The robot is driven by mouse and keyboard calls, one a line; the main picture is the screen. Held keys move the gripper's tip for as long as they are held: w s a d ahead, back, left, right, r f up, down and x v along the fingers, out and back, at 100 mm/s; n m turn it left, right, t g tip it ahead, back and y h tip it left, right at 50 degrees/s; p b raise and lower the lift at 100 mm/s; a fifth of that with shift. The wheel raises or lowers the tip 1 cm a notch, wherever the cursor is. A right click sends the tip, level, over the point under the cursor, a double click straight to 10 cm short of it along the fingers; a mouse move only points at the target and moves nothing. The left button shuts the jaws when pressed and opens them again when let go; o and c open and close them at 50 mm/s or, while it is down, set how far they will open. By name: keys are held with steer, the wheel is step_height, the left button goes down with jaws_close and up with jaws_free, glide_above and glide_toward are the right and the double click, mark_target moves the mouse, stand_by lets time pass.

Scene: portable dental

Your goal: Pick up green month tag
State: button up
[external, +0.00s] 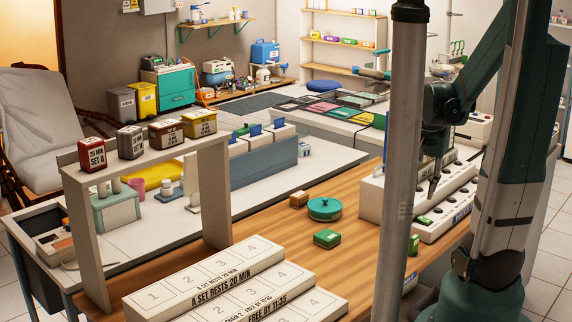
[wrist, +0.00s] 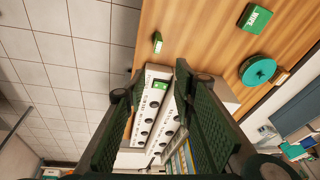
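A small green block (wrist: 157,43), which looks like the green month tag, stands on the wooden top near its edge, just beyond the end of the white rack. It also shows beside the grey pole in the external view (external: 413,245). A second small green piece (wrist: 160,85) is at the near end of the rack; I cannot tell which is the tag. My gripper (wrist: 154,82) is open and empty, its fingers spread above the rack.
The white rack (external: 446,208) has a row of dark holes. A green box marked WIPE (external: 327,238), a teal lidded pot (external: 324,208) and a small brown block (external: 298,199) sit on the wood. White numbered steps (external: 215,285) stand in front. The wood around the small block is clear.

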mark_target(414, 236)
steer(key=f+m+b, duration=0.1)
steer(key=f, duration=0.3)
steer(key=w+f+m+g+b, duration=0.1)
steer(key=f, duration=0.3)
steer(key=w+f+m+b, duration=0.1)
steer(key=f+b, duration=0.1)
steer(key=f, duration=0.2)
steer(key=shift+a+f+g+h, duration=0.2)
steer(key=shift+g+h, duration=0.1)
steer(key=shift+g, duration=0.1)
steer(key=shift+f, duration=0.1)
steer(key=shift+w+d+f, duration=0.1)
steer(key=shift+f, duration=0.5)
steer(key=shift+w+d+f, duration=0.1)
steer(key=shift+f, duration=0.5)
steer(key=shift+w+d+f+b, duration=0.1)
steer(key=shift+f+b, duration=0.25)
steer(key=shift+f, duration=0.5)
steer(key=shift+w+d+f+b, duration=0.15)
steer(key=shift+f+b, duration=0.15)
steer(key=shift+f, duration=0.55)
steer(key=shift+w+d+f+b, duration=0.1)
steer(key=shift+f+b, duration=0.25)
steer(key=shift+f, duration=0.5)
jaws_close()
